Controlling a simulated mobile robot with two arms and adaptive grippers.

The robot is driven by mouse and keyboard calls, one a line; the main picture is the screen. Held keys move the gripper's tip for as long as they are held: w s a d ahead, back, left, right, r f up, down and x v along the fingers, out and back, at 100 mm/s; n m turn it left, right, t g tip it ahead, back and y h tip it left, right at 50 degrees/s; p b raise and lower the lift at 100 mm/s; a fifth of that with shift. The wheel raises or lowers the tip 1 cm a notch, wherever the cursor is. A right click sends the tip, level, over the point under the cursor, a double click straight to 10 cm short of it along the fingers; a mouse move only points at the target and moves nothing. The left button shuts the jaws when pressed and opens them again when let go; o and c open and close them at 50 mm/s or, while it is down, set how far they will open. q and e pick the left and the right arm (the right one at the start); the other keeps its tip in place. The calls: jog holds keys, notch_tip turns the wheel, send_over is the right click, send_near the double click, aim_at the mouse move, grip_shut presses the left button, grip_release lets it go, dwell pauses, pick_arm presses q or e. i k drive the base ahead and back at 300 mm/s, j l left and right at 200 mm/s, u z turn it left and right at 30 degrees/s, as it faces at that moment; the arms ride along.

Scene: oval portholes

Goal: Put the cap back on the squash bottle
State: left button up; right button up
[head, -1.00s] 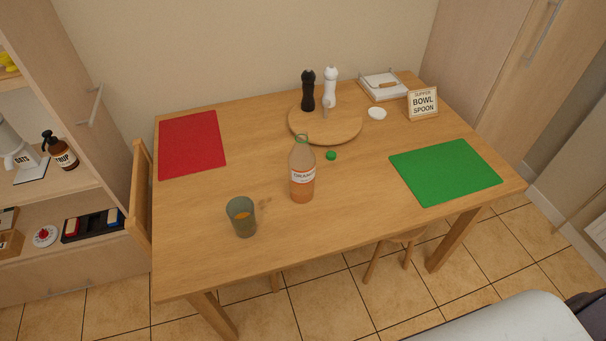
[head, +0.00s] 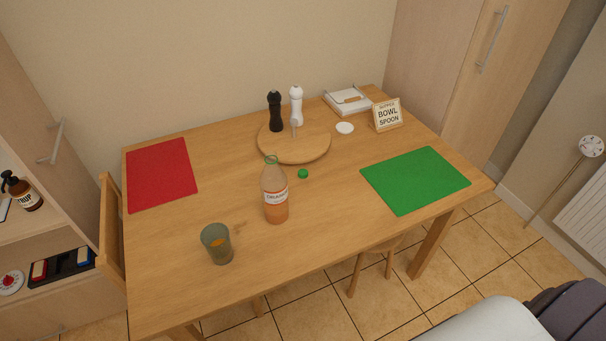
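The squash bottle (head: 276,196) stands upright and uncapped on the table, with orange liquid in its lower part and a label that seems to read "ORANGE". A small green cap (head: 303,173) lies on the table just right of the bottle, apart from it. Neither of my grippers shows in the head view. A grey-white and dark part at the bottom right seems to be mine.
The wooden table (head: 190,240) also bears a glass (head: 217,243) with some orange drink, a round board (head: 294,147) with dark and white mills, a red mat (head: 160,175), a green mat (head: 415,180), a white coaster (head: 345,128) and a sign (head: 388,115). The table's front is mostly clear.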

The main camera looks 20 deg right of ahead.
aim_at(273, 181)
jog(key=l+u, duration=0.3)
jog(key=l, duration=0.2)
jog(key=l+u, duration=0.25)
jog(key=l, duration=0.3)
jog(key=k+l+u, duration=0.15)
jog(key=l+u, duration=0.15)
jog(key=l, duration=0.2)
jog(key=k+l+u, duration=0.25)
jog(key=l, duration=0.2)
jog(key=i+l, duration=0.05)
jog(key=i, duration=0.05)
